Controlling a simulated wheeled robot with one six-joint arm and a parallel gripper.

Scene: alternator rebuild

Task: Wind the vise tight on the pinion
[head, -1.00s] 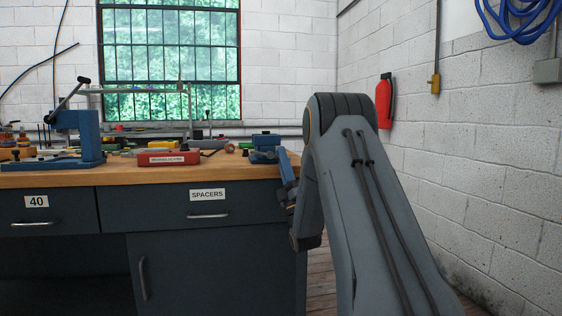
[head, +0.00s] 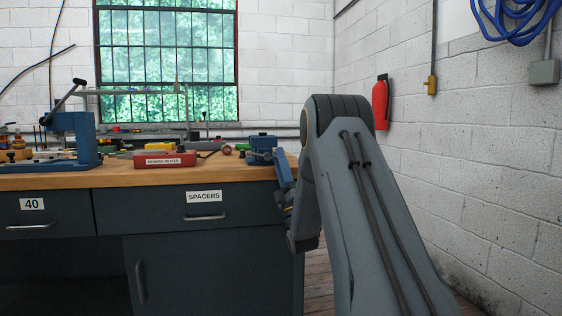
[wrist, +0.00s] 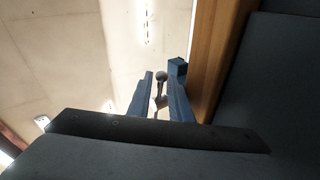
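The small blue vise (head: 263,148) stands at the right end of the bench top. In the wrist view a blue block (wrist: 177,68), seemingly part of the vise, shows beside the wooden bench edge. My gripper (wrist: 160,88) points upward just off the bench's right front corner; in the head view it is partly hidden by my arm. Its two fingers stand apart, with a grey ball-ended rod (wrist: 161,77), apparently the vise handle, between them. A gap seems to show beside the rod; contact cannot be made out. I cannot make out the pinion in the jaws.
The wooden bench top (head: 200,175) has drawers below, one labelled SPACERS (head: 204,197). A red labelled box (head: 165,160), a small round brownish part (head: 227,149) and a blue press (head: 72,140) are on it. A wall with a fire extinguisher (head: 380,103) is at right.

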